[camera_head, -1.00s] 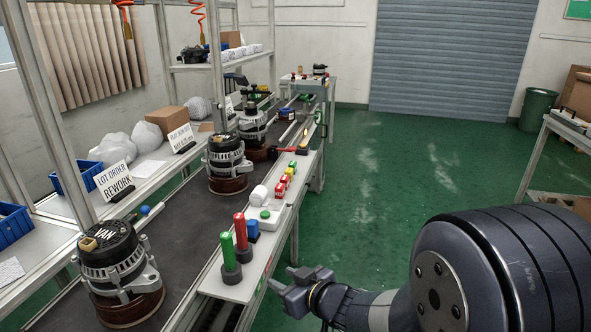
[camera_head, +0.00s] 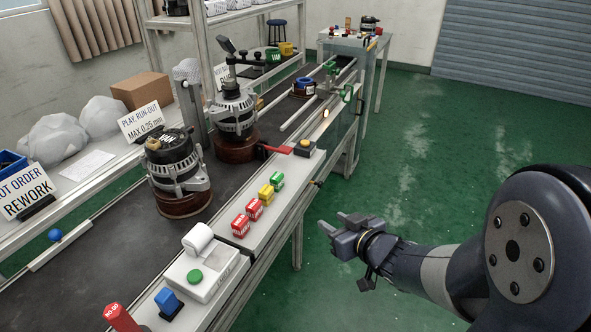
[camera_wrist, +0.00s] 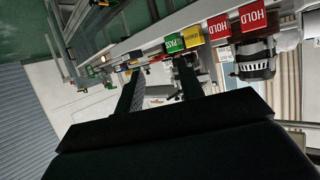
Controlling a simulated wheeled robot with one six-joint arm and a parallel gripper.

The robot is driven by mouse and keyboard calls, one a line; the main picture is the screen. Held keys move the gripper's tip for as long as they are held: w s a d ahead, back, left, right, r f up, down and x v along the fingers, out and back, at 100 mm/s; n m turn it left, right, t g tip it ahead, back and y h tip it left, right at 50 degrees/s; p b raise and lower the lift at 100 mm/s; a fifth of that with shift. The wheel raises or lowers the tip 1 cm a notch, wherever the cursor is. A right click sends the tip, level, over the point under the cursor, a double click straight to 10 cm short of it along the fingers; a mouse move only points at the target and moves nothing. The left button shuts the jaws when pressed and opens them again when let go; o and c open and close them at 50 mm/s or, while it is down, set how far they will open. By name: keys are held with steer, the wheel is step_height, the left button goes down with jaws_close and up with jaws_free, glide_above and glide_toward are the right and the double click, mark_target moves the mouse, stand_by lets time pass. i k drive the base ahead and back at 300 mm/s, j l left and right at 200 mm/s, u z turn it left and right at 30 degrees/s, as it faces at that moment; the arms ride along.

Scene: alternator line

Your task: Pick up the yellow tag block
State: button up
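The yellow tag block (camera_head: 266,194) stands on the pale ledge along the conveyor's near side, in a row between a green block (camera_head: 277,180) and a red block (camera_head: 254,209). A second red block (camera_head: 240,225) stands nearer in the same row. In the wrist view the yellow block (camera_wrist: 193,36) shows beyond my fingers, between the green PASS block (camera_wrist: 174,43) and a red HOLD block (camera_wrist: 219,27). My gripper (camera_head: 333,225) is open and empty, over the floor to the right of the ledge and apart from the blocks. Its two fingers (camera_wrist: 158,84) show spread in the wrist view.
A label printer (camera_head: 198,268) with a green button and a blue block (camera_head: 168,302) stand nearer on the ledge. A red-handled tool (camera_head: 278,149) lies farther along. Alternators (camera_head: 176,172) stand on the dark conveyor behind. The green floor (camera_head: 400,150) to the right is clear.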

mark_target(266, 195)
steer(key=i+l+u, duration=0.7)
steer(key=l+u, duration=0.2)
steer(key=u, duration=0.3)
